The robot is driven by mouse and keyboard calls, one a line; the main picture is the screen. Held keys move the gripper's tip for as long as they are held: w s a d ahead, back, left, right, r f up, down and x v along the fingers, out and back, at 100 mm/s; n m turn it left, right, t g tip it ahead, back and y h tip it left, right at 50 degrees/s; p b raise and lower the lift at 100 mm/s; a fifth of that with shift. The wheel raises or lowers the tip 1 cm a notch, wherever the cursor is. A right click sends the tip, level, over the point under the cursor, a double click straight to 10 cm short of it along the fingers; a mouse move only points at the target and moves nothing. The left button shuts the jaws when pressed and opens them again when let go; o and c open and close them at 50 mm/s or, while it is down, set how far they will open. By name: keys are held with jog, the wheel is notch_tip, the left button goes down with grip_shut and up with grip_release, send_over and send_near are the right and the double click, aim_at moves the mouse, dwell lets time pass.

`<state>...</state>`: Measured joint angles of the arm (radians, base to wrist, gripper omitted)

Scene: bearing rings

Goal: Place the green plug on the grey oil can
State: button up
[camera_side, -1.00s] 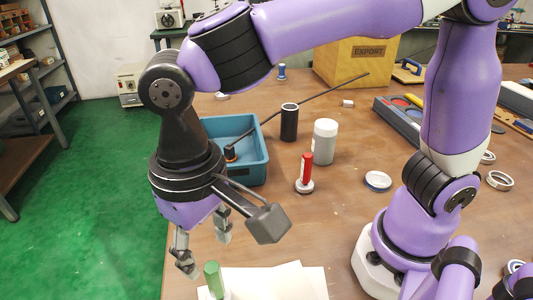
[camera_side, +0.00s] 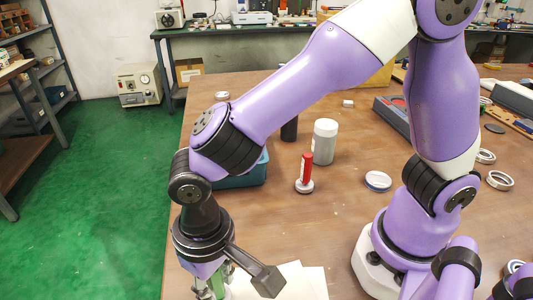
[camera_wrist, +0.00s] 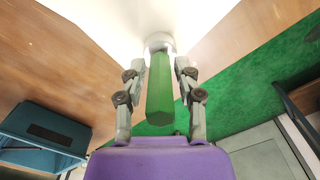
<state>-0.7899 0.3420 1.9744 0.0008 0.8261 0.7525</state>
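The green plug (camera_wrist: 160,90) stands upright on a pale round base (camera_wrist: 160,42) over white paper. In the side view the plug (camera_side: 216,285) is low at the front left, partly hidden by my gripper. My gripper (camera_wrist: 161,68) points down, with one finger on each side of the plug. Narrow gaps seem to show between the fingers and the plug, so it looks open around it. A grey cylindrical can with a paler top, which seems to be the grey oil can (camera_side: 324,143), stands upright at mid table, well away from my gripper.
A red-handled piece (camera_side: 306,170) stands in front of the can. A blue bin (camera_side: 246,174) and a black cylinder (camera_side: 289,131) are partly behind my arm. A ring (camera_side: 377,181) lies to the right. The table front centre is clear beyond the paper (camera_side: 308,280).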

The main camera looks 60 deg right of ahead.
grip_shut()
jog(key=shift+r, duration=0.1)
jog(key=r, duration=0.9)
jog(key=shift+w+d+r, duration=0.15)
jog(key=shift+w+r, duration=0.1)
jog(key=shift+w, duration=0.05)
jog(key=w+d+r+m, duration=0.4)
jog(key=d+m, duration=0.1)
jog(key=d, duration=0.4)
jog(key=w+d+r+m, duration=0.4)
jog(key=d, duration=0.5)
jog(key=s+d+r+m, duration=0.2)
jog(key=d+m, duration=0.1)
jog(key=d, duration=0.4)
jog(key=s+d+r+m, duration=0.1)
jog(key=d+r+m, duration=0.2)
jog(key=d, duration=0.4)
send_over(326, 123)
notch_tip(326, 123, down, 7)
jog(key=shift+s+f, duration=0.1)
jog(key=shift+f, duration=2.05)
